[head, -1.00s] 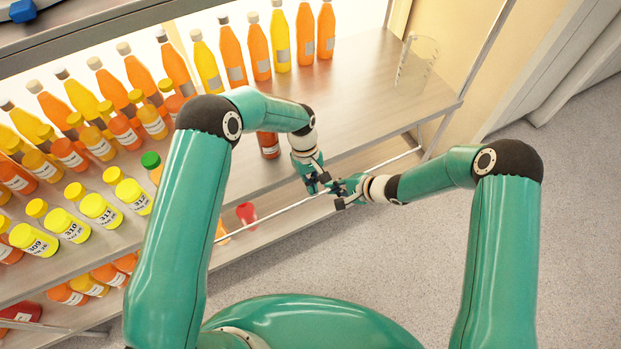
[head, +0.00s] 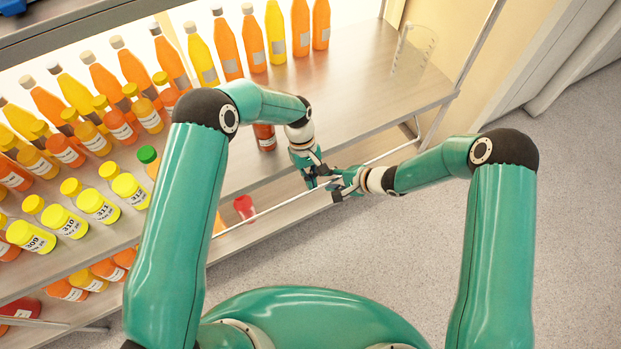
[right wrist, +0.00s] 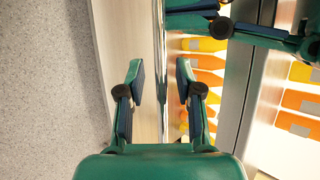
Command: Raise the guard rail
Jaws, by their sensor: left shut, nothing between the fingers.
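The guard rail (head: 394,152) is a thin light bar along the front of the shelf unit, above the lower shelf. In the right wrist view the rail (right wrist: 159,60) runs upright in the picture, between my right gripper's fingers (right wrist: 161,82). Those fingers are apart, with space beside the rail. In the head view my right gripper (head: 338,188) is at the rail from the front. My left gripper (head: 317,181) is shut and empty beside it, close to the rail; whether it touches the rail is hard to tell. Part of the rail is hidden behind the grippers.
Rows of juice bottles (head: 255,45) and yellow-capped sample jars (head: 98,206) stand on the shelves. A clear beaker (head: 412,50) stands at the upper shelf's right end. A red cup-like item (head: 244,207) is behind the rail. The floor (head: 400,260) at the right is clear.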

